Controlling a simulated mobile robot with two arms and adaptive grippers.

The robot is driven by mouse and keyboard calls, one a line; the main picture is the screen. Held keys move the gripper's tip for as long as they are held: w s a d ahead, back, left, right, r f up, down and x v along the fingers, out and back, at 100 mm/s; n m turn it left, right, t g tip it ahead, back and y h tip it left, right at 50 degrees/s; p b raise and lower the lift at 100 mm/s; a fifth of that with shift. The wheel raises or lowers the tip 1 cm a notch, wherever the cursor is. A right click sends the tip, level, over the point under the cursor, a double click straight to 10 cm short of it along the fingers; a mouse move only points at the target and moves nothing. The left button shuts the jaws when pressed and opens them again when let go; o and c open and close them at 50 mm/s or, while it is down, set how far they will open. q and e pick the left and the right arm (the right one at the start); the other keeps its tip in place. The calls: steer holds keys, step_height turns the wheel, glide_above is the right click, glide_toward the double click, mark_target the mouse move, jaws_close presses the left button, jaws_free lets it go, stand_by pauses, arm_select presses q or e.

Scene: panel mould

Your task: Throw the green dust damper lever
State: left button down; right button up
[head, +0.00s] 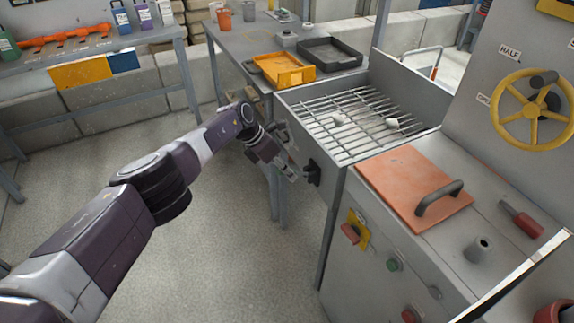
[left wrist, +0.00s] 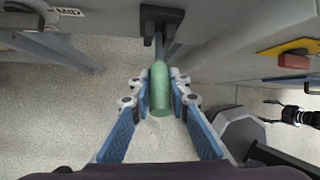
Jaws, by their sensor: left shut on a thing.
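The green lever (left wrist: 160,88) sticks out from a black mount on the grey cabinet's side, its grip pointing toward the wrist camera. My left gripper (left wrist: 160,98) is shut on the green grip, one finger on each side. In the head view my left gripper (head: 289,170) is at the cabinet's side, just left of the black mount (head: 313,173); the green grip is hidden there by the gripper. At the right edge of the left wrist view, a small dark and white shape (left wrist: 297,115) may be my right gripper; its state is unclear.
A barred grate (head: 360,120) tops the cabinet, with small pale lumps on it. An orange lid (head: 395,185) with a dark handle is beside it. A red-handled switch (head: 351,232) sits on the cabinet's front. A grey table with trays (head: 283,68) stands behind. The floor is clear.

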arm_select(q)
steer(key=shift+w+r, duration=0.25)
steer(key=c, duration=1.9)
jaws_free()
steer(key=shift+o, duration=0.4)
steer(key=shift+s+f, duration=0.15)
steer(key=shift+a, duration=0.1)
steer(key=v, duration=1.2)
